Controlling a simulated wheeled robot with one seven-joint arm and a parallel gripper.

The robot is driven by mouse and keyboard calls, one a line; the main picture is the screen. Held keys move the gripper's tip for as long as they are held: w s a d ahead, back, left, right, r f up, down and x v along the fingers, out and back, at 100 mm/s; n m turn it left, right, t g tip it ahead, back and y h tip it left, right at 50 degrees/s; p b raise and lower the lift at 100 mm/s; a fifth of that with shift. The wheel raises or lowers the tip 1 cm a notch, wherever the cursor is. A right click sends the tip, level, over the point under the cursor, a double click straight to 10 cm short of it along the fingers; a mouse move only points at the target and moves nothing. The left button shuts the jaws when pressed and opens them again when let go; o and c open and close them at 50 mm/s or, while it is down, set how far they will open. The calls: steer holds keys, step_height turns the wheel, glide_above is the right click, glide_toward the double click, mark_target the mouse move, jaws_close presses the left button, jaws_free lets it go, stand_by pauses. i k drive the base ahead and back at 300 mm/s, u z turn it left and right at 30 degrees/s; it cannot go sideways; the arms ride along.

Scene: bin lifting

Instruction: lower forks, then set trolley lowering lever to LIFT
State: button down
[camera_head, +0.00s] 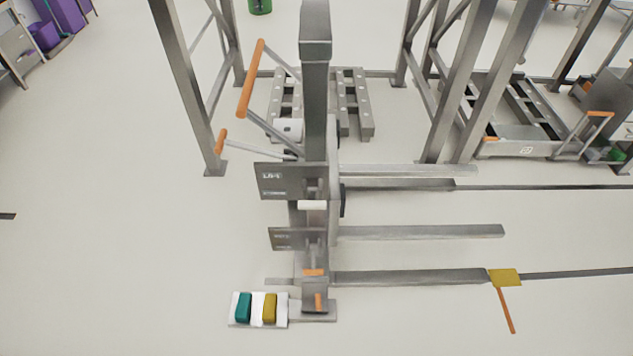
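The lift trolley (316,100) stands upright in the middle of the head view, with a grey mast. Its two forks (420,232) point right, raised above the floor-level legs (410,277). A dark plate (290,181) on the mast seems to read LIFT; a second plate (293,239) below has unreadable text. A long orange-gripped handle (250,78) and a shorter orange-tipped lever (221,141) stick out to the left. A white bar (312,205) sits between the plates. I cannot tell which part is the lowering lever or its setting. My gripper is not in view.
A teal pedal (243,307) and a yellow pedal (270,308) sit on a white base at the trolley's foot. A yellow block with an orange rod (507,310) is at the right leg. Rack posts (190,90) stand behind.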

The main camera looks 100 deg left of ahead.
mark_target(311, 204)
steer(key=u, duration=3.25)
steer(key=i, duration=0.45)
steer(key=z, duration=0.05)
steer(key=k, duration=1.05)
steer(key=u, duration=1.2)
steer(key=i, duration=1)
steer(key=z, duration=0.4)
steer(key=i, duration=0.75)
steer(key=z, duration=0.65)
